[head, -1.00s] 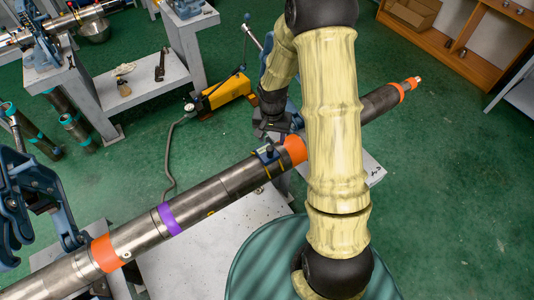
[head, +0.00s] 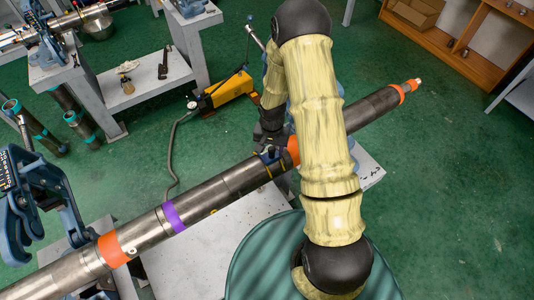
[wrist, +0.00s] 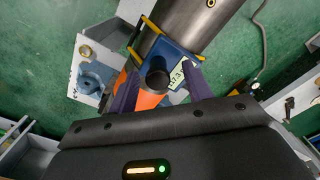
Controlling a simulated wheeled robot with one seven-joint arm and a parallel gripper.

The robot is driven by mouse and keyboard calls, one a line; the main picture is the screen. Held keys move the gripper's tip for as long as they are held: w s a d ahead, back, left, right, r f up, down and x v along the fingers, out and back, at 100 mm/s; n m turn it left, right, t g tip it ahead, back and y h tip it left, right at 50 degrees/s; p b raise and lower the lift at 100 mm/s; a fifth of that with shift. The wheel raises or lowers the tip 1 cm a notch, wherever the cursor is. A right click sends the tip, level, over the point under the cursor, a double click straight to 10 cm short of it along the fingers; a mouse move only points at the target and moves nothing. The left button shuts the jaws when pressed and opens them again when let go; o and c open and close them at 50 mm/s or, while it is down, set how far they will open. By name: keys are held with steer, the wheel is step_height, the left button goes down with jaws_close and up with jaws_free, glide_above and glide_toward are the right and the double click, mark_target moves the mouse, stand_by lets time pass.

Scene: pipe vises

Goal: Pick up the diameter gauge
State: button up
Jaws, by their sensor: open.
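The diameter gauge (head: 270,155) is a small blue piece with a black knob, seated on top of the long grey pipe (head: 200,198) beside an orange band. In the wrist view the gauge (wrist: 180,57) shows its blue plate, a white number label, yellow edges and the round black knob facing the camera. My gripper (wrist: 160,82) is open, with one dark finger on each side of the knob. Whether either finger touches it I cannot tell. In the head view my gripper (head: 268,138) is right at the gauge and partly hides it.
A blue pipe vise (head: 35,200) stands at the left end of the pipe. A yellow hydraulic pump (head: 228,90) with a hose lies on the green floor behind. A grey bench (head: 150,85) is at the back left. Open floor lies to the right.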

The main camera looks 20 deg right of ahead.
steer(key=shift+d+f, duration=0.2)
steer(key=shift+f, duration=0.1)
steer(key=shift+s+a, duration=0.1)
jaws_close()
steer(key=shift+r, duration=0.1)
